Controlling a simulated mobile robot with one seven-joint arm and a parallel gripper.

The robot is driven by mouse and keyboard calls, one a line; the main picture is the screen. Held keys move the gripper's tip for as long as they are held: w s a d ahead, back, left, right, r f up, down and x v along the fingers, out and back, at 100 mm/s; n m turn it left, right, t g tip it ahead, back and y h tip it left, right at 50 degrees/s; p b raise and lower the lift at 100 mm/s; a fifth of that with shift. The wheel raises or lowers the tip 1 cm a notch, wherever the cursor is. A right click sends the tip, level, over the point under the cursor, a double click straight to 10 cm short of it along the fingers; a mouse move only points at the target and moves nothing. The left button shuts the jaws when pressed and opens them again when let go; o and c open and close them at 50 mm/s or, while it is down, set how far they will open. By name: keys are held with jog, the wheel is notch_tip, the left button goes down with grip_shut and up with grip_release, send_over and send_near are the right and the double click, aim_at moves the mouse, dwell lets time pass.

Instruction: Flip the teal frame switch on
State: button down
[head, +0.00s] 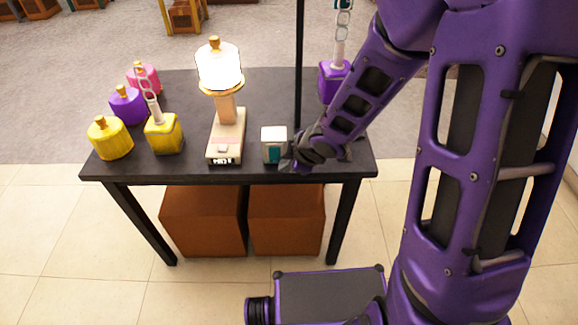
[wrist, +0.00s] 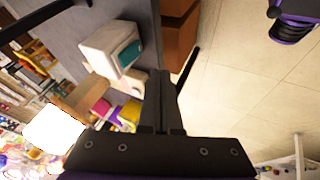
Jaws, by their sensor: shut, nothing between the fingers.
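The switch is a small white box with a teal face (head: 273,145), standing near the front edge of the dark table, right of the lamp. In the wrist view the teal switch (wrist: 126,54) shows its teal panel, ahead of the fingers and to the left. My gripper (head: 291,164) is shut and empty, just right of the switch box in the head view. In the wrist view my gripper's fingers (wrist: 163,90) are together. I cannot tell whether the fingertips touch the box. The panel's on or off position is too small to tell.
A lit lamp (head: 225,110) stands left of the switch on the table (head: 190,172). Yellow, purple and pink canisters (head: 110,140) stand at the left, and a purple one (head: 332,82) at the back right. Brown boxes (head: 203,222) sit below the table.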

aim_at(273, 162)
jog(key=w+f, duration=0.1)
jog(key=w, duration=0.1)
jog(key=w+a+f+b, duration=0.1)
jog(key=f, duration=0.1)
jog(key=w+f, duration=0.2)
jog(key=shift+w+a, duration=0.35)
jog(key=shift+w, duration=0.35)
jog(key=shift+w+f, duration=0.2)
jog(key=shift+w, duration=0.05)
